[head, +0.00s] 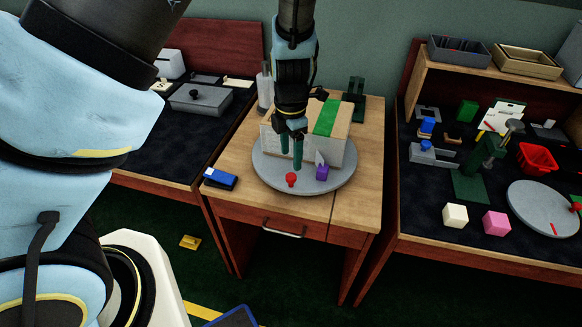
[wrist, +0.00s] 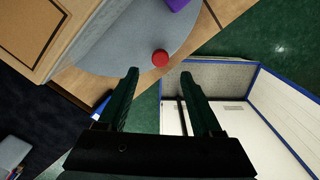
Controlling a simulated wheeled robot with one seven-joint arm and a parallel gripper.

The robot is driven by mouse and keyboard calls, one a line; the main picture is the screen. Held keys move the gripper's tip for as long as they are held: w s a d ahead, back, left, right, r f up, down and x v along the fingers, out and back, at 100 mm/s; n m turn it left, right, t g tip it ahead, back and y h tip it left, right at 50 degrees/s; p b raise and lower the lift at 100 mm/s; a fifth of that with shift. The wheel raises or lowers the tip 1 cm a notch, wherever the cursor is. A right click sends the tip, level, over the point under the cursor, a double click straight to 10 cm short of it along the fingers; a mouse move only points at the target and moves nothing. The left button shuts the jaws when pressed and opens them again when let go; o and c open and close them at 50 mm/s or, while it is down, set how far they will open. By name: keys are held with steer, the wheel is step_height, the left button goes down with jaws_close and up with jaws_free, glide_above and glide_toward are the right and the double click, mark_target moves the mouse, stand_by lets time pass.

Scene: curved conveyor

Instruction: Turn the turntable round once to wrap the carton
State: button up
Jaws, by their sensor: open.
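The round grey turntable (head: 265,173) lies on the wooden table in the head view and also shows in the wrist view (wrist: 110,58). The carton (head: 333,154) stands on it with a green strip (head: 328,118) over its top. A red knob (head: 291,179) is near the turntable's front edge and shows in the wrist view (wrist: 160,58). A purple block (head: 322,173) with a pale piece sits on the turntable to the knob's right. My gripper (head: 291,158) is open and empty, pointing down in front of the carton. In the wrist view the knob appears beyond the fingertips (wrist: 159,72), apart from them.
A blue and black item (head: 220,179) lies at the table's left edge. A cluttered bench (head: 480,254) is at right, another (head: 160,180) at left. The front right tabletop is clear.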

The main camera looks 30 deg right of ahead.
step_height(320, 180, up, 4)
steer(key=shift+f, duration=0.25)
stand_by(0.4)
steer(key=w+a+r+m, duration=0.2)
steer(key=a+r+m, duration=0.2)
steer(key=a, duration=0.8)
steer(key=w+a+r+m+t, duration=0.1)
steer(key=a+r+m, duration=0.3)
steer(key=a+m, duration=0.4)
steer(key=w+a+r+m, duration=0.3)
steer(key=a+m, duration=0.3)
steer(key=a, duration=1)
steer(key=shift+w+r+t, duration=0.3)
steer(key=shift+w+r, duration=0.1)
steer(key=shift+o, duration=0.3)
